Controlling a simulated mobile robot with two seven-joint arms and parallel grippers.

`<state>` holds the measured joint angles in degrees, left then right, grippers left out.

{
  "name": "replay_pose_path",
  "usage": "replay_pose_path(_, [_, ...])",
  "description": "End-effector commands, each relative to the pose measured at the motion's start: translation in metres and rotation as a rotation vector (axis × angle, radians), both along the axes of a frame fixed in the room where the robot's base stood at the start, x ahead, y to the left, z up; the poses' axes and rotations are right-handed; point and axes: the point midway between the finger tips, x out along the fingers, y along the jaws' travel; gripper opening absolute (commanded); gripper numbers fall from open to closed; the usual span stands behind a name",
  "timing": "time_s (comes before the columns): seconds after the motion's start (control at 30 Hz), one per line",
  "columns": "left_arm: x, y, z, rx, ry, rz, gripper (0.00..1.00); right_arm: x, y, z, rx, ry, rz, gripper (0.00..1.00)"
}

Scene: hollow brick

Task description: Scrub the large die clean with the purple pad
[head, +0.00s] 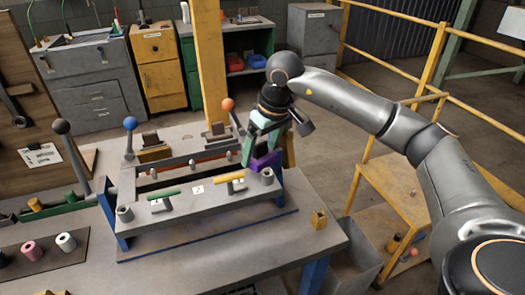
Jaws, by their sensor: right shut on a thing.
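My right gripper (260,146), with pale teal fingers, is shut on the purple pad (267,163). It holds the pad at the right end of the long grey metal fixture (217,196) on the workbench. I cannot tell whether the pad touches the fixture. The large die is not clearly told apart. Dark blocks on yellowish bases, one at left (153,152) and one at right (217,134), stand behind the fixture's slotted frame. My left gripper is not in view.
A blue-knobbed lever (130,124) and an orange-knobbed lever (228,105) rise by the fixture. A green bar (164,193) and a yellow bar (231,178) lie on it. A small yellow block (319,219) stands at the bench's right. Yellow railings (400,100) stand behind my right arm.

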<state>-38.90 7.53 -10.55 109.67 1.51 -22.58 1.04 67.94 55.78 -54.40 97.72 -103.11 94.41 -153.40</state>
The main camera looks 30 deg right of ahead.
Motion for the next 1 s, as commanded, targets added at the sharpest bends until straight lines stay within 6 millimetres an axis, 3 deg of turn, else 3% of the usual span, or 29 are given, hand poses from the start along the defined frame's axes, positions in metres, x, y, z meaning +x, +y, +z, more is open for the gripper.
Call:
replay_pose_path(0.03, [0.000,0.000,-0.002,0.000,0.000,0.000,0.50,0.032,-0.011,0.019,-0.022,-0.177,-0.024,0.00])
replay_pose_path(0.7, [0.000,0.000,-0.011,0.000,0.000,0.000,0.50,-0.007,-0.001,0.023,-0.022,-0.178,-0.025,0.00])
replay_pose_path(1.0, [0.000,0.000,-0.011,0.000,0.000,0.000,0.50,-0.013,0.002,0.021,-0.021,-0.168,-0.022,0.00])
